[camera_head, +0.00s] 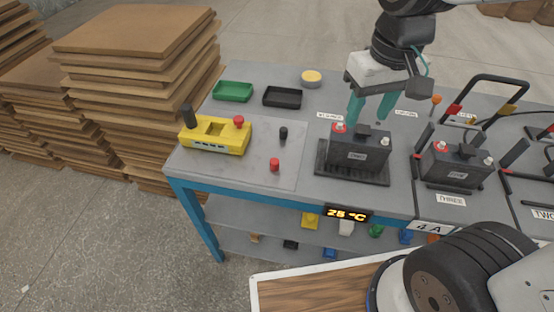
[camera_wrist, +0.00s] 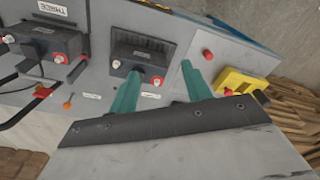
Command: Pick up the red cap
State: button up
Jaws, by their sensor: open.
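The red cap (camera_head: 275,165) is a small upright cylinder on the pale mat (camera_head: 255,170) at the left part of the bench, near its front edge. It also shows in the wrist view (camera_wrist: 207,54), just beyond the tip of the right-hand finger. My gripper (camera_head: 369,116) is open and empty, its teal fingers pointing down over or just behind a black battery (camera_head: 357,155), right of and farther back than the red cap. In the wrist view the open fingers (camera_wrist: 159,72) are on either side of that battery's terminal side.
A black cap (camera_head: 283,133) stands behind the red one. A yellow device (camera_head: 215,138) with red and black knobs is left. Green (camera_head: 233,91) and black (camera_head: 282,97) trays and a yellow round thing (camera_head: 311,78) lie behind. Another battery (camera_head: 456,168) and black handles are right.

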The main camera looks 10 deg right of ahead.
jog(key=w+a+f+n, duration=0.2)
jog(key=w+a+f, duration=0.5)
jog(key=a, duration=0.1)
jog(key=n, duration=0.1)
send_near(274, 160)
jog(key=shift+w+d+f+g, duration=0.15)
jog(key=shift+f+g, duration=0.05)
jog(key=shift+g, duration=0.2)
notch_tip(274, 160, down, 8)
jog(key=shift+w+f, duration=0.15)
jog(key=c, duration=1)
